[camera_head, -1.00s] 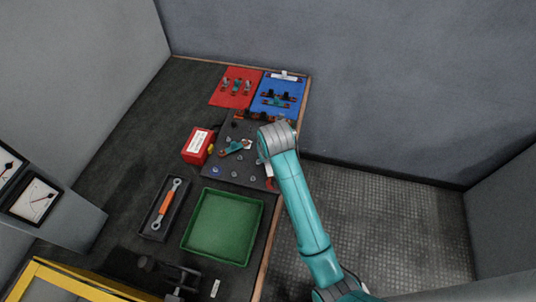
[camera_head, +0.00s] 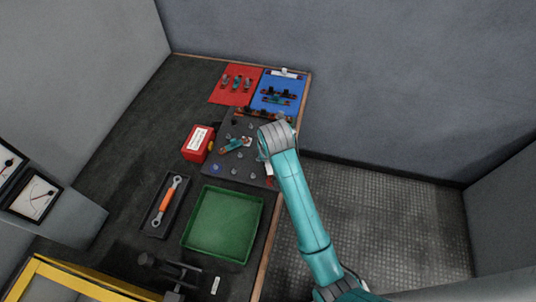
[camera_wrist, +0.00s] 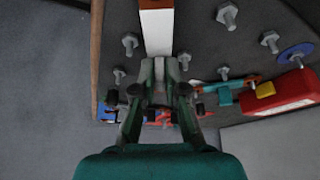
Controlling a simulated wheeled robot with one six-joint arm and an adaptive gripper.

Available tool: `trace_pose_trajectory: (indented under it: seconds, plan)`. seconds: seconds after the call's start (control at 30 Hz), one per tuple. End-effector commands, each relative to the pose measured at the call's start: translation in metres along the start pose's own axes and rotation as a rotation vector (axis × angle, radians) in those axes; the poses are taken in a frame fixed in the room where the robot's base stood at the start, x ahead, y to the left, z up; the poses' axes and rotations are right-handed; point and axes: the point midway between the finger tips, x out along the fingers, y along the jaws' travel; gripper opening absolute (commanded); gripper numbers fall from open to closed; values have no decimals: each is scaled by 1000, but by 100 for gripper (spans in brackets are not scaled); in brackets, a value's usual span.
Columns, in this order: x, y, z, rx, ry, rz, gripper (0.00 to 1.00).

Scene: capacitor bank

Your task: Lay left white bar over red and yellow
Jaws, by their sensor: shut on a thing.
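In the wrist view, my gripper (camera_wrist: 163,82) is shut on a white bar (camera_wrist: 157,32) with a copper-orange end at the top of the picture. The bar is over the dark board with bolts. In the head view my arm hides the gripper, and only a small red-and-white end shows beside the arm at the board's right edge. A yellow piece (camera_head: 210,146) sits by the red box; it also shows in the wrist view (camera_wrist: 265,89). A blue disc (camera_head: 216,168) is around a bolt. I cannot make out a red marker on the board.
A teal-sleeved bar (camera_head: 235,145) lies on the board among several bolts. The red box (camera_head: 198,144) stands left of the board. Red (camera_head: 218,98) and blue (camera_head: 268,104) mats with parts lie beyond. A green tray (camera_head: 222,225) and wrench tray (camera_head: 152,222) are nearer.

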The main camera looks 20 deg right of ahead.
Motion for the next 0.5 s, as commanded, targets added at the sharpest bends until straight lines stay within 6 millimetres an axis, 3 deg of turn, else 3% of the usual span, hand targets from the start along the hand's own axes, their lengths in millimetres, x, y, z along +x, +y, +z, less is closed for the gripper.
trace_pose_trajectory:
  seconds: [0.5]
  plan:
    - [6, 0, 2, 0, 0, 0, 0]
